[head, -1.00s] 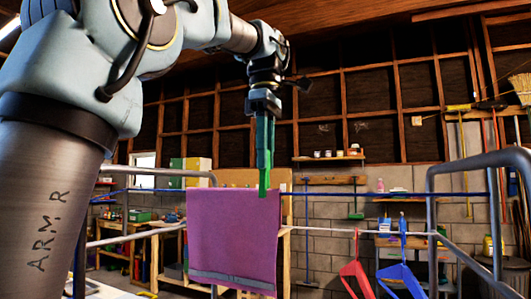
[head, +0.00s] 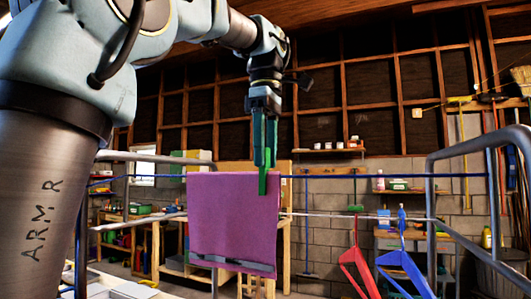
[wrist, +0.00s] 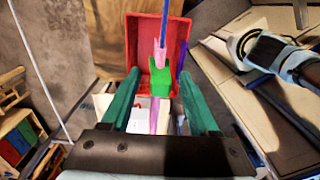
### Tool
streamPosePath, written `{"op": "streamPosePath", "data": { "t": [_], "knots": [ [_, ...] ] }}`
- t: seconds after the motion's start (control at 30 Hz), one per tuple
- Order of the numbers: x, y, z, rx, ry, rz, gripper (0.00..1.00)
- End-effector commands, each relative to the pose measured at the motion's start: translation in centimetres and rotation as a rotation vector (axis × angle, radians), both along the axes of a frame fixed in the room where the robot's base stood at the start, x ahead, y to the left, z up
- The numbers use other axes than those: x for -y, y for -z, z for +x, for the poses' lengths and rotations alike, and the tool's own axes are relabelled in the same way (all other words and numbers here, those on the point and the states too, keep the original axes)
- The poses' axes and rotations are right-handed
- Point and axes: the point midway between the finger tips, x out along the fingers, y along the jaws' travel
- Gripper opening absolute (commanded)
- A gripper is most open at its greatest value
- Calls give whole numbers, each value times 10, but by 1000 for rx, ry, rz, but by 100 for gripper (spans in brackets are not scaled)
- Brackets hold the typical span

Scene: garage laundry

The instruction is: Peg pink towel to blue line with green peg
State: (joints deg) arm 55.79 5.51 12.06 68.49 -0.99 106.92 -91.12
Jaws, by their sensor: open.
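The pink towel (head: 232,225) hangs draped over the blue line (head: 400,175) in the head view. The green peg (head: 264,181) sits upright on the towel's top edge, near its right end. In the wrist view the green peg (wrist: 161,82) straddles the towel (wrist: 160,56), which is seen edge-on from above, in line with the blue line (wrist: 166,18). My gripper (head: 264,165) points down just above the peg. Its teal fingers are open, and in the wrist view (wrist: 162,84) they stand apart on either side of the peg, with gaps.
Grey metal frames (head: 465,145) stand on both sides. A red bin (wrist: 134,50) lies below my gripper in the wrist view.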

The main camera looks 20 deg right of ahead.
Motion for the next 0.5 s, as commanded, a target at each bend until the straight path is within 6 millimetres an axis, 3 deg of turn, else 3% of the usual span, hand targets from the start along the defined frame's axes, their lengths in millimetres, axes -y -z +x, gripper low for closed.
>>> {"op": "streamPosePath", "data": {
  "t": [0.27,0.5],
  "knots": [
    [0,-3,0,1,0,-1,61],
    [1,-36,1,3,-1,-3,61]
  ]
}}
